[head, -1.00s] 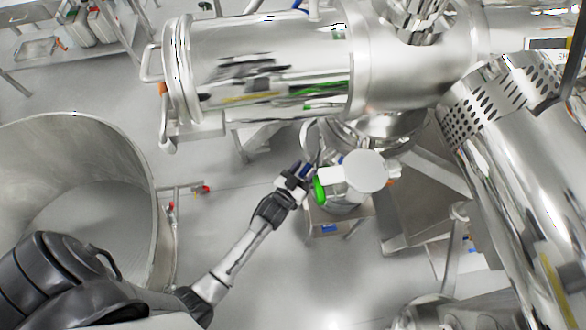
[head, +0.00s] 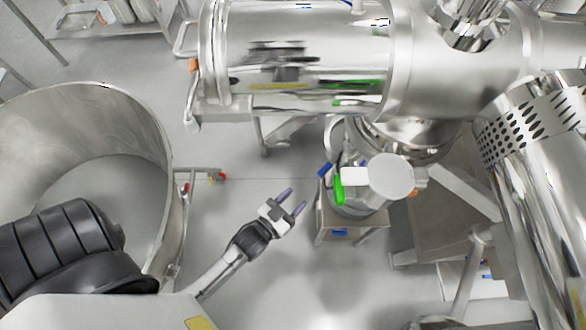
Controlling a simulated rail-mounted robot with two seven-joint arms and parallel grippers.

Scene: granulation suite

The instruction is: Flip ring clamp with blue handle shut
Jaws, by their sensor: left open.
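The blue handle (head: 325,169) of the ring clamp shows at the left side of the vessel joint, below the large horizontal steel cylinder. The clamp's ring (head: 337,135) is partly visible as a curved steel band; much of it is hidden behind the cylinder and the white-capped part. I cannot tell whether the clamp is closed. My left gripper (head: 292,202) is open and empty, its two purplish fingers pointing up and right. It is below and left of the blue handle, apart from it. My right gripper is not in view.
A green piece (head: 339,189) and a round white cap (head: 391,176) sit right of the blue handle. A small steel stand (head: 352,225) is below them. A large open steel drum (head: 152,125) stands at left. Floor around my left gripper is clear.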

